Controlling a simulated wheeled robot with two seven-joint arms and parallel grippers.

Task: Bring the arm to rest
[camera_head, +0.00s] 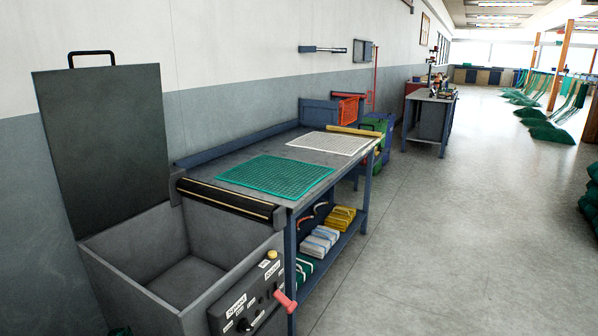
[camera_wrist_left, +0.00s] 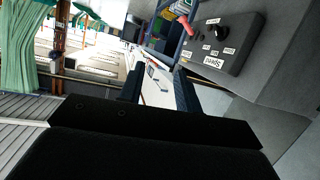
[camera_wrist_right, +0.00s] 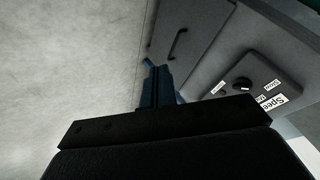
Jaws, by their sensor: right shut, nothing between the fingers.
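Neither arm shows in the head view. My left gripper (camera_wrist_left: 158,86) shows in the left wrist view, its two blue fingers apart with nothing seen between them. Beyond it are a grey control panel (camera_wrist_left: 228,45) and the room, seen tilted. My right gripper (camera_wrist_right: 157,84) shows in the right wrist view, its blue fingers together and empty. The floor and a grey cabinet front with a dark handle (camera_wrist_right: 178,44) lie beyond it.
A grey open bin (camera_head: 110,255) with a raised lid (camera_head: 105,145) stands at the left, its panel (camera_head: 245,305) bearing a red handle (camera_head: 285,301). A workbench (camera_head: 190,158) holds a green mat (camera_head: 276,175) and a white mat (camera_head: 330,143).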

